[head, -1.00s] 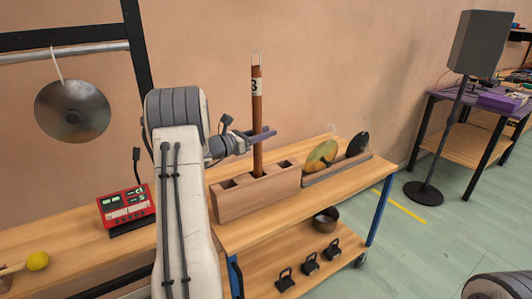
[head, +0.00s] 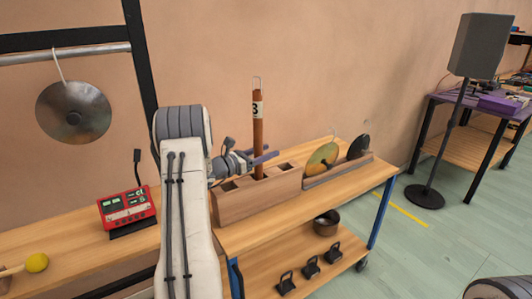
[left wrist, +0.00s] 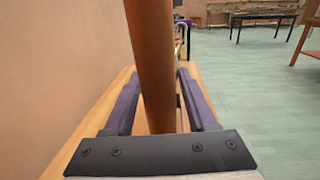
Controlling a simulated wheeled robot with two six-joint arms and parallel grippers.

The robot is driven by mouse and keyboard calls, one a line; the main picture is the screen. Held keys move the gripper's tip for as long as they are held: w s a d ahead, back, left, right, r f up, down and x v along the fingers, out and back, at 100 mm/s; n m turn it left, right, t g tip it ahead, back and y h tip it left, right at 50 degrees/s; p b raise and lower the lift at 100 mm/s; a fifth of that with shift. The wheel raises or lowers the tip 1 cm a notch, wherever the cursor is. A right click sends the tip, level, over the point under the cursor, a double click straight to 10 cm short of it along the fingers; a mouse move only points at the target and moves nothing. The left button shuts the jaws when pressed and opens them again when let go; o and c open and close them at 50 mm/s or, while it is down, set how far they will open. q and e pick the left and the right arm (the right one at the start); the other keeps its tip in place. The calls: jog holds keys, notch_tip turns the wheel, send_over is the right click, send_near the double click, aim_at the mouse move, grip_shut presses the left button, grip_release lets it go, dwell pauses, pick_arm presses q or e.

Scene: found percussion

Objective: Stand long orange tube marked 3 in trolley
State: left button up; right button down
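The long orange-brown tube (head: 258,135) has a white label marked 3 and a wire loop on top. It stands upright, its lower end inside the middle hole of a wooden block (head: 258,202) on the trolley (head: 325,205). My left gripper (head: 266,157) is low around the tube, just above the block. In the left wrist view, the tube (left wrist: 156,70) passes between the two purple fingers, with gaps visible beside it, so the gripper looks open. The tube's bottom is hidden in the block. My right gripper is not in view.
The block's other holes look empty. Two discs (head: 321,158) stand in a rack to the right. Below are a bowl (head: 327,224) and several black weights. A speaker stand (head: 454,140) is at right.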

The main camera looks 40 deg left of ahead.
pick_arm(q)
jog(key=shift+r, duration=0.1)
jog(key=shift+s+a, duration=0.1)
jog(key=shift+s, duration=0.05)
jog(key=v, duration=1.2)
jog(key=w+d+m+g+h, duration=0.3)
jog(key=d+m+g+h, duration=0.25)
jog(key=d, duration=1.05)
jog(key=s+d+f+m+g, duration=0.1)
jog(key=s+d+m+g, duration=0.4)
jog(key=d, duration=0.6)
jog(key=s+d+m+g, duration=0.3)
jog(key=d+m+g, duration=0.3)
jog(key=d, duration=0.5)
jog(key=s+d+f+m+y, duration=0.1)
jog(key=s+d+m+y, duration=0.1)
jog(key=s+m, duration=0.5)
jog(key=s+d+f+m+y, duration=0.1)
jog(key=s+d+m+y, duration=0.1)
jog(key=s+m+y, duration=0.2)
jog(key=s+d+f+m+y, duration=0.1)
jog(key=s+m+y, duration=0.3)
jog(key=s+m, duration=0.6)
jog(key=shift+s+d+f+m+g, duration=0.25)
jog(key=shift+d+m+g, duration=0.1)
jog(key=shift+d+m, duration=0.7)
